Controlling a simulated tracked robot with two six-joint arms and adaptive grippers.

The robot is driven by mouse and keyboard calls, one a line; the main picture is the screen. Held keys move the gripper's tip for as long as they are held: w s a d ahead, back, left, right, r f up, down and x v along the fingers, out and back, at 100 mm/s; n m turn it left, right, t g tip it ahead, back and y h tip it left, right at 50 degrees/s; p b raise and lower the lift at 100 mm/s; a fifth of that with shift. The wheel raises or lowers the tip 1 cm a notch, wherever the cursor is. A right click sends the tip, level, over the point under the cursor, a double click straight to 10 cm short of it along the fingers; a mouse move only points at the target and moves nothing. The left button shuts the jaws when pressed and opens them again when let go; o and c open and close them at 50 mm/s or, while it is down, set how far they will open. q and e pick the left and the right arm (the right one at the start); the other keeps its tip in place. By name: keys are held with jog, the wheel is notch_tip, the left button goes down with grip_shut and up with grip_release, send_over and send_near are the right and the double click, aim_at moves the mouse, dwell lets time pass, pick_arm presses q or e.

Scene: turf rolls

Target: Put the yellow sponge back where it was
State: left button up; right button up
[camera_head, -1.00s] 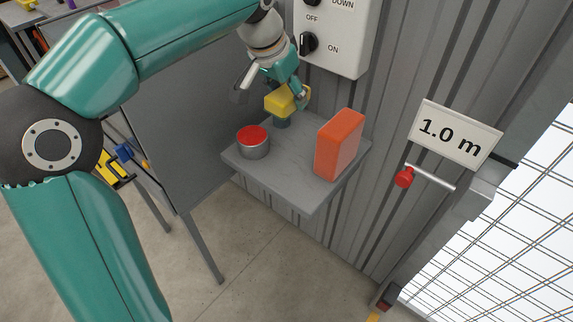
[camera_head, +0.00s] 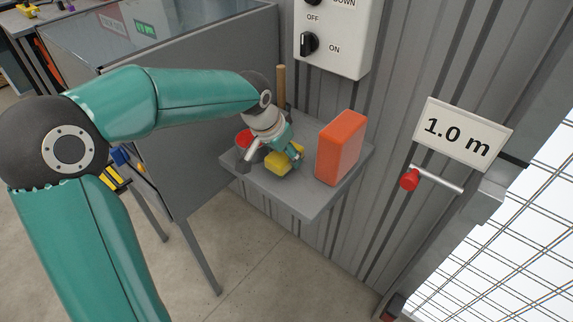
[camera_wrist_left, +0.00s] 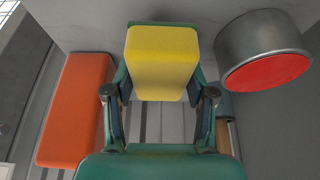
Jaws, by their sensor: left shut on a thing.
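The yellow sponge (camera_head: 284,163) is held between the fingers of my left gripper (camera_head: 288,153), over the front middle of a small grey wall shelf (camera_head: 300,204). In the left wrist view the sponge (camera_wrist_left: 162,58) sits between both fingers of the gripper (camera_wrist_left: 160,92). I cannot tell whether the sponge touches the shelf. A metal can with a red top (camera_head: 244,138) stands to its left, partly hidden by my gripper; it also shows in the left wrist view (camera_wrist_left: 262,48). An orange box (camera_head: 341,147) stands upright to the right. My right gripper is out of view.
A wooden handle (camera_head: 281,85) stands up at the back of the shelf, its lower part hidden. A switch box (camera_head: 335,40) hangs above. A grey panel (camera_head: 190,130) is at the left. A "1.0 m" sign (camera_head: 462,134) and a red-knobbed lever (camera_head: 411,180) are at the right.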

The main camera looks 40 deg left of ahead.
aim_at(284, 163)
pick_arm(q)
notch_tip(284, 163, down, 3)
jog(key=shift+f, duration=0.1)
jog(key=o, duration=1.2)
jog(key=p+v, duration=0.1)
jog(key=v, duration=1.1)
